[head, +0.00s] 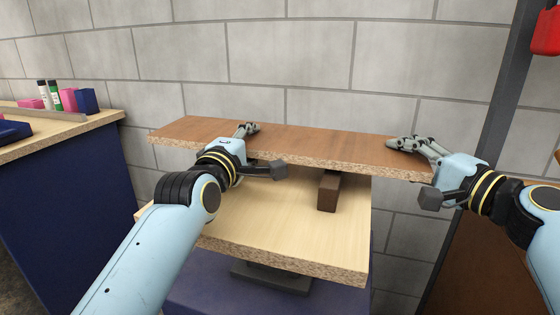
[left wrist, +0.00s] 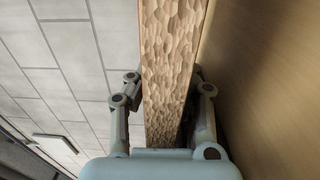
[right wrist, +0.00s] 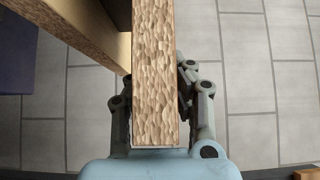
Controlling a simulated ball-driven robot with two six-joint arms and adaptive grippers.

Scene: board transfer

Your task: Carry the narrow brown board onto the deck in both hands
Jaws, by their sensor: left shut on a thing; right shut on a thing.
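The narrow brown board (head: 310,145) has a brown top and a rough chipboard edge. In the head view it lies level above the light wooden deck (head: 275,230), with a visible gap at the front. My left gripper (head: 250,145) is shut on its front edge, left of the middle. My right gripper (head: 415,160) is shut on it near its right end. The board's edge runs between the fingers in the left wrist view (left wrist: 170,70) and in the right wrist view (right wrist: 154,75). Its left end sticks out past the deck.
A dark brown block (head: 328,192) sits on the deck under the board. A blue bench (head: 60,190) with a wooden top, bottles and coloured boxes stands at the left. A grey block wall (head: 300,60) is behind. A dark post (head: 490,150) stands close to my right arm.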

